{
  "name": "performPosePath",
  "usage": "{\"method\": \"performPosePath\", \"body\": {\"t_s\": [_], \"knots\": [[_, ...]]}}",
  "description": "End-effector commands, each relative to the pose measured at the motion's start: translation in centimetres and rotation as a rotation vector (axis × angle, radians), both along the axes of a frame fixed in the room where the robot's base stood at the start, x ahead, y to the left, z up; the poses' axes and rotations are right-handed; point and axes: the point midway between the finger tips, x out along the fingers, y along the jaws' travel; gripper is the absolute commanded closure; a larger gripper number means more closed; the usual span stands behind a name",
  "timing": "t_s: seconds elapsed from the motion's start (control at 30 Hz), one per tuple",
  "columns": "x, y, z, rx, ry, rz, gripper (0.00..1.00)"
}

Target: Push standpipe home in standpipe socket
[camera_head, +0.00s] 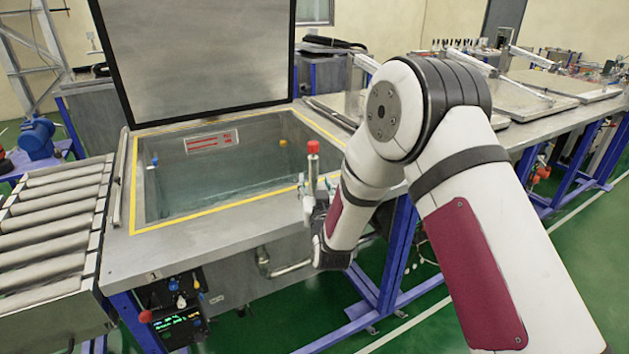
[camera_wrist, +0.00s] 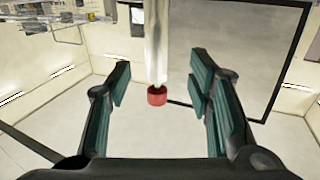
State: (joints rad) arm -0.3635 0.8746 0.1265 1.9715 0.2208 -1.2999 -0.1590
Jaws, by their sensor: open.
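The standpipe (camera_head: 313,169) is a slim upright grey pipe with a red top, at the tank's front right in the head view. My gripper (camera_head: 314,192) is beside its lower part. In the wrist view, the standpipe (camera_wrist: 157,45) runs down from the top edge to its red end. The open jaws of my gripper (camera_wrist: 160,80) stand one on each side of it, with a gap to both. The standpipe's lower end and the standpipe socket are not clearly visible. I cannot tell how deep the pipe sits.
An open tank (camera_head: 122,215) with a yellow-edged rim holds clear liquid. Its raised lid (camera_head: 195,55) stands behind. A roller conveyor (camera_head: 55,230) adjoins at left. A control box (camera_head: 175,310) hangs below the front edge. Closed lids (camera_head: 540,82) lie along the bench at right.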

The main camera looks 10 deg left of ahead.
Motion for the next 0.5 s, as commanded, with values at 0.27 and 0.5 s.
{"method": "performPosePath", "body": {"t_s": [0.27,0.5], "knots": [[2.8,0.6,0.0,0.0,0.0,-0.001,0.53],[5.3,0.8,-0.1,0.001,0.0,-0.003,0.53]]}}
